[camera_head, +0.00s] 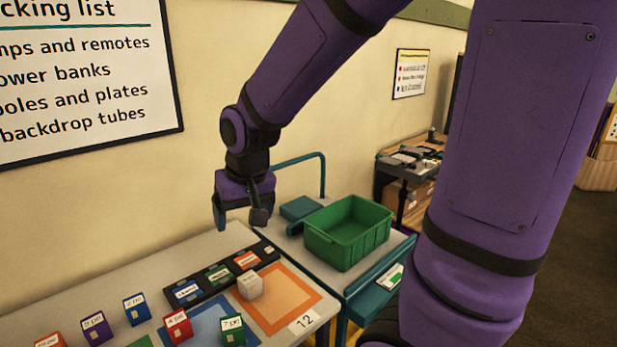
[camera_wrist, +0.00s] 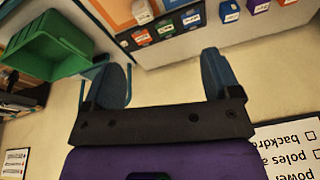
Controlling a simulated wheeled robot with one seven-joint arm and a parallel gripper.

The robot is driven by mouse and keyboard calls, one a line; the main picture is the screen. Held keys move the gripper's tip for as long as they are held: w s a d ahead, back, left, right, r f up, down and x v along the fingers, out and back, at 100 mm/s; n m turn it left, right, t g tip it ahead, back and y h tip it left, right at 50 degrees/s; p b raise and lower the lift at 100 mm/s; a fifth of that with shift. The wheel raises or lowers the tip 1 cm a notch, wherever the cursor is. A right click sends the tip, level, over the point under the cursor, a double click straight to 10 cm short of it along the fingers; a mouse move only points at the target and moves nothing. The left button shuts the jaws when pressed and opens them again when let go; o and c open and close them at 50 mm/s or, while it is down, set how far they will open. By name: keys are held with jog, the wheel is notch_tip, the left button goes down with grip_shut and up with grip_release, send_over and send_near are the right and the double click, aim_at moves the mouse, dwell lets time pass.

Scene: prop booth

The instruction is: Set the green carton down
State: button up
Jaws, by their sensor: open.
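A small green carton (camera_head: 232,332) with a white label stands at the front of the grey table, by the edge of the blue mat. Another green piece (camera_head: 218,272) with a white label sits in the middle of a black strip; it also shows in the wrist view (camera_wrist: 165,28). I cannot tell whether this one is a carton or a marker. My gripper (camera_head: 240,214) is open and empty, raised above the back of the table, apart from both. In the wrist view nothing is between its fingers (camera_wrist: 163,68).
A cream block (camera_head: 249,286) stands at the edge of the orange mat (camera_head: 290,307). The black strip (camera_head: 205,297) also holds blue and orange pieces. Blue, purple and red cartons stand front left. A green bin (camera_head: 345,250) is to the right; the wall is close behind.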

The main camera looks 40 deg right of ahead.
jog(key=s+d+r+n+t, duration=0.2)
jog(key=s+d+r, duration=0.1)
jog(key=s+r, duration=0.8)
jog(key=s, duration=0.4)
jog(key=shift+r, duration=0.3)
